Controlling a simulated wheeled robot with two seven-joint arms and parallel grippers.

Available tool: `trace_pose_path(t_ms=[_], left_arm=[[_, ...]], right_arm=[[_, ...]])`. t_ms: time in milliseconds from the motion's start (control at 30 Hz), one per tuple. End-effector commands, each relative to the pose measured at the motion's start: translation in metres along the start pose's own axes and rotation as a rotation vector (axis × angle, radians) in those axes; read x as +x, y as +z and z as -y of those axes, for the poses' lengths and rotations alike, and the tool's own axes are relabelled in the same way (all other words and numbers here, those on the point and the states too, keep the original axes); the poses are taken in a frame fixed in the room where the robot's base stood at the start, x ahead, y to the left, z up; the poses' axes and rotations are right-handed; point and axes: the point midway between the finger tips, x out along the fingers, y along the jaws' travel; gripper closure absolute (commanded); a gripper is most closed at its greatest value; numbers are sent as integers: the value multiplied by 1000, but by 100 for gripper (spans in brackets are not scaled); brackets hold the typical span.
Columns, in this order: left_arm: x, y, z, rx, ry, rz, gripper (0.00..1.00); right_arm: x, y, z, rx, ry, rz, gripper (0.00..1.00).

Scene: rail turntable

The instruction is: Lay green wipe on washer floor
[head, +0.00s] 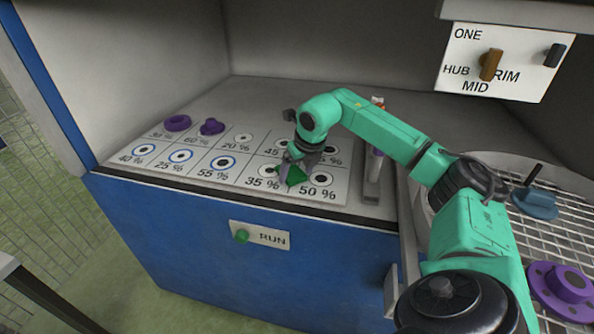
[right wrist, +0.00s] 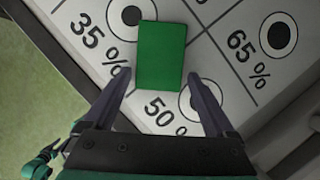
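The green wipe (head: 297,175) is a small flat green block over the labelled board, by the 35 % and 50 % spots. In the right wrist view the wipe (right wrist: 162,55) is between my right gripper's fingers, with a thin gap showing on each side. My right gripper (head: 290,162) is open around it; its fingers (right wrist: 158,76) point down at the board. The washer floor appears to be the round metal grate (head: 565,232) at the right, partly hidden by my right arm. My left gripper is not seen.
Purple parts (head: 178,123) stand on the board (head: 195,171) at the back left. A blue part (head: 535,203) and a purple flanged part (head: 566,288) sit on the grate. A sign with a brown knob (head: 490,65) hangs above. A RUN button (head: 242,236) is on the blue front.

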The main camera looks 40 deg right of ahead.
Motion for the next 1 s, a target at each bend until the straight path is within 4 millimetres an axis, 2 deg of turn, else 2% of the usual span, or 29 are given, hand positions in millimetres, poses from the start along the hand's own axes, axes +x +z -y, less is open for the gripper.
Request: trace_pose_path(t_ms=[233, 367, 467, 700, 833, 1000], left_arm=[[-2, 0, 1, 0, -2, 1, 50], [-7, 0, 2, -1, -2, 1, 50], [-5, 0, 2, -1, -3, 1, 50], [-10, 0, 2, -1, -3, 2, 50], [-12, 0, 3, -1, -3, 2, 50], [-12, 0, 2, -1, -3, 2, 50]], right_arm=[[-2, 1, 0, 0, 0, 0, 0], [-15, 5, 0, 0, 0, 3, 0], [-38, 4, 0, -1, -1, 5, 0], [-105, 5, 0, 0, 0, 5, 0], [-125, 4, 0, -1, 1, 3, 0], [-129, 3, 0, -1, 0, -1, 0]])
